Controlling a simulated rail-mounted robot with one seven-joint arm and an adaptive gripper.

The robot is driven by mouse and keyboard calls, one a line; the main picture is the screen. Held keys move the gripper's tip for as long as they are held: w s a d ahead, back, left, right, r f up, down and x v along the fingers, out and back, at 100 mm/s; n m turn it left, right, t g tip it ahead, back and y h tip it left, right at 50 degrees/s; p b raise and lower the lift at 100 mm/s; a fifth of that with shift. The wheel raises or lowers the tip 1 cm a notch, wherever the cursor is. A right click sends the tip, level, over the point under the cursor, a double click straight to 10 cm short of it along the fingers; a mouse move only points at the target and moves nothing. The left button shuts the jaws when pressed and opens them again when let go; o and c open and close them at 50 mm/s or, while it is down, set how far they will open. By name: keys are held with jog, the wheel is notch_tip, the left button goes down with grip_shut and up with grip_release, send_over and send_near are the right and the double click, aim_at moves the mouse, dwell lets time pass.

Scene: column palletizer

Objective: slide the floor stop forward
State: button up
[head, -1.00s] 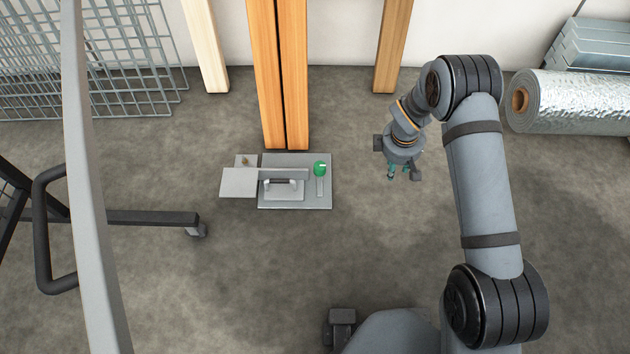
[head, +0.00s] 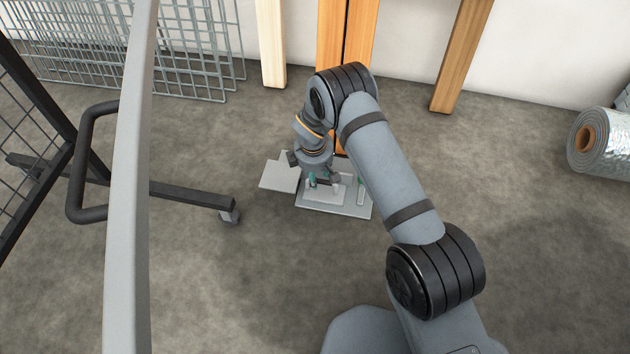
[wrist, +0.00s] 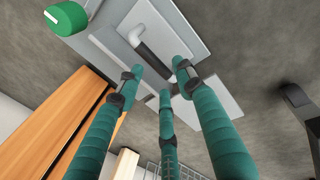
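The floor stop is a grey base plate (head: 340,210) on the floor, with a smaller plate (wrist: 190,30) on it. The smaller plate carries a bar handle (wrist: 150,42), dark along its grip with a pale end. A green knob (wrist: 66,18) sits beside it in the wrist view; my arm hides it in the head view. My gripper (head: 325,182) is over the plate, pointing down. Its green fingers (wrist: 162,78) are spread apart, with the tips near the handle. I cannot tell whether they touch it.
A pale flat plate (head: 279,176) adjoins the stop on the left. Orange wooden posts (head: 330,35) stand right behind it. A dark frame foot (head: 228,213) lies to the left. A foil roll (head: 600,145) is far right. The floor in front is clear.

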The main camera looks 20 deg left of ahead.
jog(key=shift+w+f, duration=0.15)
jog(key=shift+f, duration=0.6)
jog(key=c, duration=0.3)
grip_shut()
